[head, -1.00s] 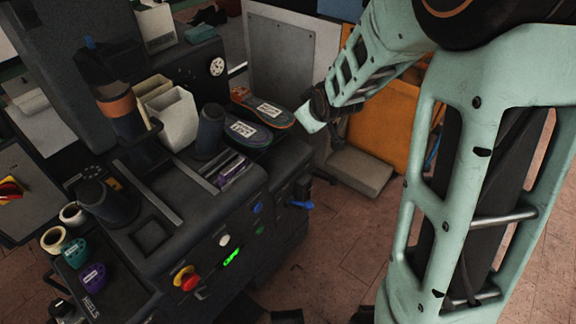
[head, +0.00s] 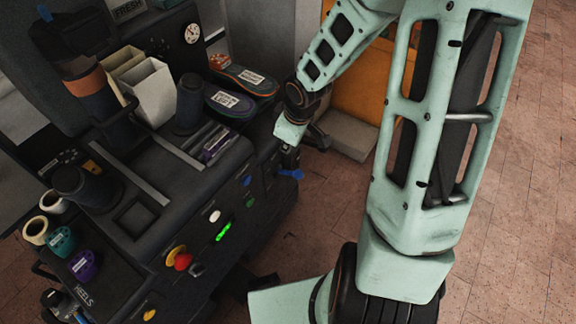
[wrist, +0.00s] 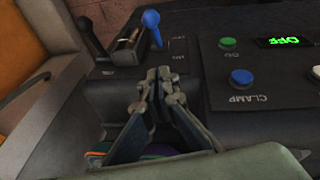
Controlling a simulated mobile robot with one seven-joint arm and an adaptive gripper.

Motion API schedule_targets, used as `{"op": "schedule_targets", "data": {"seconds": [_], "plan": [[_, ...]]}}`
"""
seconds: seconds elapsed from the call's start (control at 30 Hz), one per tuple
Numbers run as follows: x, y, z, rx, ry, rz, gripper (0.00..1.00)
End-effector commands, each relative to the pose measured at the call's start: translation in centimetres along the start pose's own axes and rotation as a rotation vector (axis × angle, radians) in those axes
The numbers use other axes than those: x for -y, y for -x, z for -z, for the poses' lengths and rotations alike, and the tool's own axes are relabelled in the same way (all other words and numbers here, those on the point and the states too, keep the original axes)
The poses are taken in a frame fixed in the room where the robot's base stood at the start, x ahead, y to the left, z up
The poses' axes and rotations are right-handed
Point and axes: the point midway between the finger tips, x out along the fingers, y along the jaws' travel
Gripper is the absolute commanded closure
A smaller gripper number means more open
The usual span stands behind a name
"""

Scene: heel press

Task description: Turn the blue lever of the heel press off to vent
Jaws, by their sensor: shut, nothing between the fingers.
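The blue lever (head: 291,174) sticks out at the front right corner of the dark heel press (head: 140,215). In the wrist view the blue lever (wrist: 153,27) shows whole at the top, beside a metal-topped block with small lettering too blurred to read. My gripper (wrist: 163,75) is shut and empty. Its fingertips are below the lever in the wrist view, apart from it, by the edge of the press panel. In the head view my pale green wrist is close above the lever, and the fingers are mostly hidden.
A blue clamp button (wrist: 241,77), a green button (wrist: 228,43) and a lit green display (wrist: 285,42) are right of my fingers. A black lever (wrist: 90,36) stands left of the blue one. Shoe soles (head: 250,80) lie behind on the press. Tiled floor is clear at right.

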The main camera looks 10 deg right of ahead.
Motion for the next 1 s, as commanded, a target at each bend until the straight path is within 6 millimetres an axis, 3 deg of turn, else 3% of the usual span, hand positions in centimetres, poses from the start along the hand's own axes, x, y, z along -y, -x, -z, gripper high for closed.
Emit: {"op": "schedule_targets", "data": {"seconds": [0.27,0.73,1.0], "plan": [[0.1,-1.5,-0.1,0.000,0.001,0.001,1.00],[0.1,-10.2,-0.1,-0.001,0.002,0.000,1.00],[0.0,-12.6,-2.4,0.000,-0.002,0.000,1.00]]}}
